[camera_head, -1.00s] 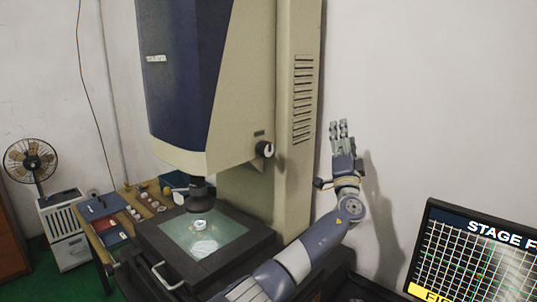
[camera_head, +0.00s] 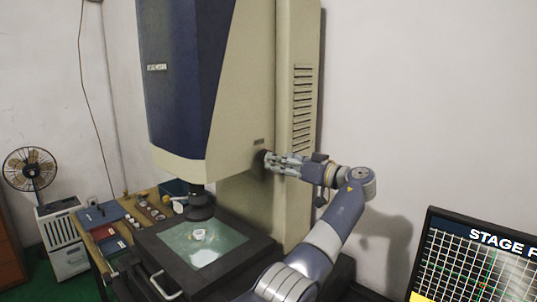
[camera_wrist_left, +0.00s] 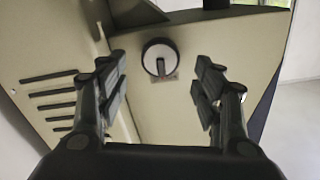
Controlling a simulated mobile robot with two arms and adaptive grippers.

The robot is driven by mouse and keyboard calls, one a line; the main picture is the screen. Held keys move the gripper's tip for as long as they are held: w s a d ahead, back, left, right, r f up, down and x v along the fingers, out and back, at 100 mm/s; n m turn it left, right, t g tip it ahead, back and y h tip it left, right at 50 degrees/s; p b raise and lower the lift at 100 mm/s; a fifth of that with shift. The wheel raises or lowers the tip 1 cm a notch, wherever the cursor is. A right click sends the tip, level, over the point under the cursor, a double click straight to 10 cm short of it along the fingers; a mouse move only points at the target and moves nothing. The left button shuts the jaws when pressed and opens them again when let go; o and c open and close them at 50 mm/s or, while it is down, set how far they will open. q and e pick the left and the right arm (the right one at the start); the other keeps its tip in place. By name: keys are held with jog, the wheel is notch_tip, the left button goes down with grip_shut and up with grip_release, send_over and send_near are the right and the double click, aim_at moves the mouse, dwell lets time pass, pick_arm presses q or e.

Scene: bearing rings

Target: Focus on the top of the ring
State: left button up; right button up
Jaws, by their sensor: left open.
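A small pale ring (camera_head: 199,235) lies on the lit glass stage (camera_head: 222,247) of a tall measuring machine (camera_head: 190,85). The dark lens (camera_head: 201,206) hangs above the stage, just behind the ring in the picture. My left gripper (camera_head: 270,160) is at the focus knob on the machine's side and mostly hides it in the head view. In the left wrist view the round knob (camera_wrist_left: 160,57), dark-rimmed with a light face, sits between the open fingers of my left gripper (camera_wrist_left: 159,75). The fingers look apart from it. My right gripper is not in view.
A side table (camera_head: 140,213) with trays and several small parts stands left of the machine. A fan (camera_head: 30,168) stands on a white cabinet at the far left. A monitor (camera_head: 480,265) with a grid is at lower right. Bare wall lies behind my arm.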

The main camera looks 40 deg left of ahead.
aim_at(265, 157)
pick_arm(q)
jog(key=shift+w+a+p, duration=0.1)
jog(key=shift+a+p, duration=0.7)
jog(key=shift+a, duration=2.1)
jog(key=c, duration=1.1)
